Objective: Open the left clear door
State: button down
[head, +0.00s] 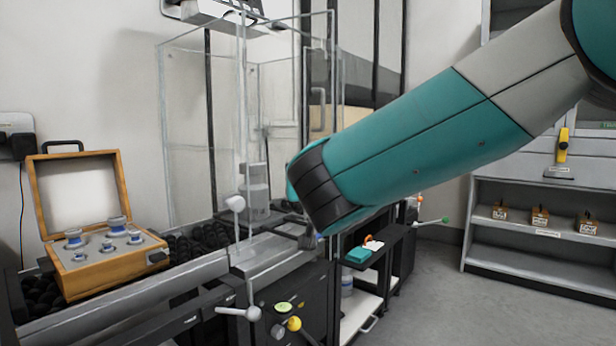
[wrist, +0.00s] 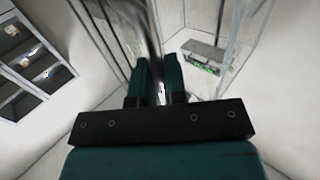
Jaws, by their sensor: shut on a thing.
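A tall clear glass enclosure (head: 185,130) stands on the bench in the head view, with thin see-through panels. Which panel is the left clear door, and how far open it stands, I cannot tell. My forearm hides part of the enclosure's right side and most of my gripper in that view. In the wrist view, my gripper (wrist: 160,65) has its two teal fingers close together. They are shut at a blurred dark bar (wrist: 146,32) that runs up from the fingertips, perhaps the door's handle. The exact contact is not clear. Clear panels (wrist: 245,45) stand to its right.
An open wooden case (head: 95,275) of metal weights sits on the bench at left. A shelf unit (head: 540,240) stands at right. Open floor (head: 450,310) lies before it.

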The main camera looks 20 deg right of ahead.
jog(key=c, duration=1.2)
grip_release()
jog(key=shift+s, duration=0.1)
jog(key=shift+s+a+b, duration=0.25)
jog(key=shift+s+a, duration=0.15)
jog(key=shift+s, duration=2.45)
jog(key=shift+s+a+b, duration=0.25)
jog(key=shift+s+a, duration=0.1)
jog(key=shift+s, duration=2.45)
jog(key=shift+s+a+b, duration=0.25)
jog(key=shift+s+a, duration=0.15)
jog(key=shift+s, duration=2.45)
jog(key=shift+f, duration=0.1)
